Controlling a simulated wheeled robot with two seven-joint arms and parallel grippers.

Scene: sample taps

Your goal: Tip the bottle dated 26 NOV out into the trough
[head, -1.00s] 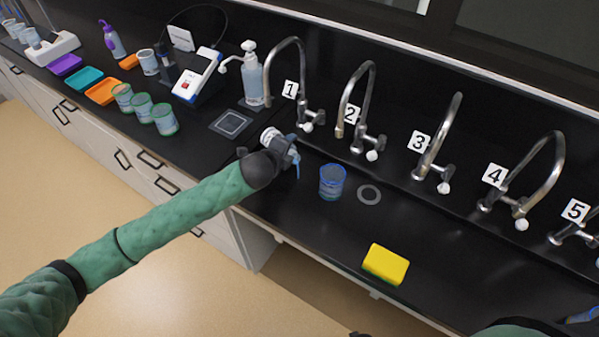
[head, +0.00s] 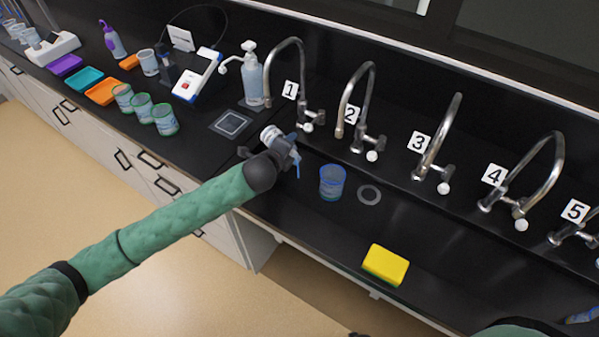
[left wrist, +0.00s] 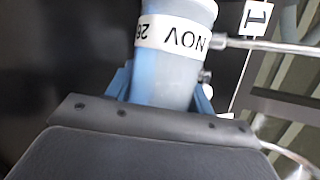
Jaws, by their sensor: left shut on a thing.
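A bottle (head: 270,134) is held at the left end of the sink run, below tap 1, and looks tilted. In the left wrist view the bottle (left wrist: 172,75) is pale blue-grey, with a white label reading 26 NOV upside down. My left gripper (head: 290,152) is shut on it; its blue fingers (left wrist: 160,85) lie on both sides of the bottle. The black trough (head: 425,245) runs below the taps. I cannot tell whether anything flows out. My right gripper is not in view.
A blue-rimmed cup (head: 332,182) and a grey ring (head: 369,194) are right of my left gripper. A yellow sponge (head: 386,264) lies nearer the front. Several numbered taps (head: 357,100) line the back. Green-rimmed cups (head: 142,107) and a soap dispenser (head: 251,78) stand left.

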